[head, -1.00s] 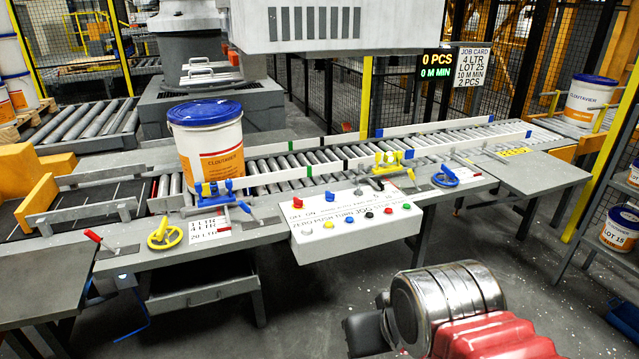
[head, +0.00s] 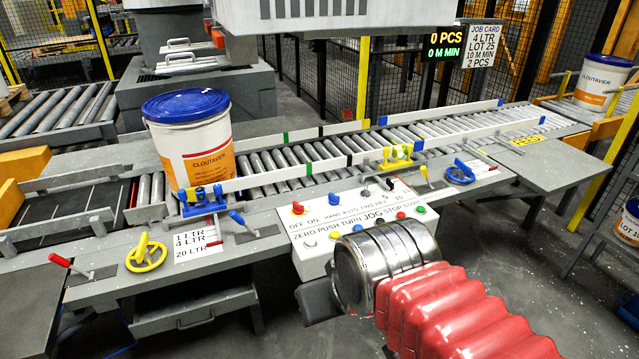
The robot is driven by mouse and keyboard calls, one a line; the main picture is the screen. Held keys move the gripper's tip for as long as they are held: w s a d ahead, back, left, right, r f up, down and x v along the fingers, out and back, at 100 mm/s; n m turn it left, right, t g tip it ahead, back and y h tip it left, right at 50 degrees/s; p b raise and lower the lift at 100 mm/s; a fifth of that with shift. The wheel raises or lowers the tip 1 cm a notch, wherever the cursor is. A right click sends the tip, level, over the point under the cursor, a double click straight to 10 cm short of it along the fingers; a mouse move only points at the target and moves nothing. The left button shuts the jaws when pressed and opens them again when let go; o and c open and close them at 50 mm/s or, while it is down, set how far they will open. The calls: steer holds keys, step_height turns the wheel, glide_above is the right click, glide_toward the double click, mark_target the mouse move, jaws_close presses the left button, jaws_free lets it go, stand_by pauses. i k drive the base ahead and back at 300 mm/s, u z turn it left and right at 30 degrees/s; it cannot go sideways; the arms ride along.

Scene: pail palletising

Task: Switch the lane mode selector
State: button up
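The white control panel (head: 293,229) stands on the front of the roller lane. Its top row has a red knob (head: 298,208) over OFF ON, a blue knob (head: 333,200) over lettering that seems to read HAND AUTO TWO-PER, and a dark knob (head: 365,194) near numbers. The blue knob's exact pointing is too small to tell. Several coloured buttons line the front row. My gripper (head: 317,301) shows only as a dark part beyond my steel wrist, low in front of the panel and apart from the knobs. Its fingers cannot be made out. My wrist hides the panel's lower right.
A blue-lidded pail (head: 192,145) stands on the rollers at left. Blue clamp (head: 202,201), yellow clamp (head: 396,157), yellow handwheel (head: 146,253), blue handwheel (head: 460,172) and red lever (head: 62,262) line the front rail. A display (head: 444,47) reads 0 PCS.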

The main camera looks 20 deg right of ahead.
mark_target(334, 200)
steer(key=z, duration=0.05)
steer(key=i, duration=1.6)
steer(key=z, duration=0.2)
